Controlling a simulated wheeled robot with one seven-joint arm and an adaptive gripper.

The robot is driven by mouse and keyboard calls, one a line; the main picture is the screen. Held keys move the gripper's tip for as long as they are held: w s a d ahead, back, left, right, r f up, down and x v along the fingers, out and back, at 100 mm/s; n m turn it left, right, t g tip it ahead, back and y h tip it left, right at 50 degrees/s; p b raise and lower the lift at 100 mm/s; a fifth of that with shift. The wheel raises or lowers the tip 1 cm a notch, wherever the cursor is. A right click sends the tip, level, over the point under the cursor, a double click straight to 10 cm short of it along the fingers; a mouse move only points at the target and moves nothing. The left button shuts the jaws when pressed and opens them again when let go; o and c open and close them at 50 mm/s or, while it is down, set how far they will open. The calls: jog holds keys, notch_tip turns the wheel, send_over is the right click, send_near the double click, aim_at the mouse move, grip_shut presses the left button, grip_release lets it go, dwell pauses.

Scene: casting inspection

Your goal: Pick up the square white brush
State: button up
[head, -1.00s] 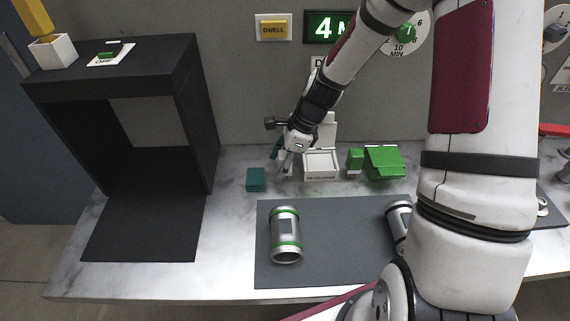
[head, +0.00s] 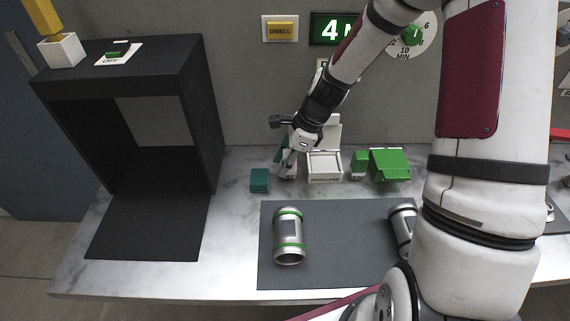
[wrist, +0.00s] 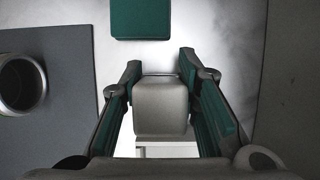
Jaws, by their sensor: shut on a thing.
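The square white brush (wrist: 162,105) shows in the wrist view as a pale grey-white block with rounded edges. It sits between the two teal-lined fingers of my gripper (wrist: 160,72), which are shut on its sides. In the head view my gripper (head: 289,165) is low over the back of the table, just left of the white developer box (head: 325,172). The brush is small and partly hidden by the fingers there. I cannot tell whether its underside touches the table.
A teal block (head: 260,180) lies just left of my gripper. Green containers (head: 389,165) stand right of the developer box. A grey mat (head: 340,270) in front carries silver cylinders (head: 289,237). A black stand (head: 205,130) is at the left.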

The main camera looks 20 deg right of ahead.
jog(key=r, duration=0.1)
jog(key=s+r, duration=0.1)
jog(key=shift+d+r, duration=0.15)
jog(key=shift+r, duration=0.25)
jog(key=s+d, duration=0.1)
jog(key=s, duration=0.4)
jog(key=s+d+r, duration=0.1)
jog(key=s, duration=0.3)
jog(key=s+d+p, duration=0.1)
jog(key=s, duration=0.4)
jog(key=shift+s+d+r, duration=0.1)
jog(key=shift+s+r, duration=0.05)
jog(key=shift+s, duration=0.15)
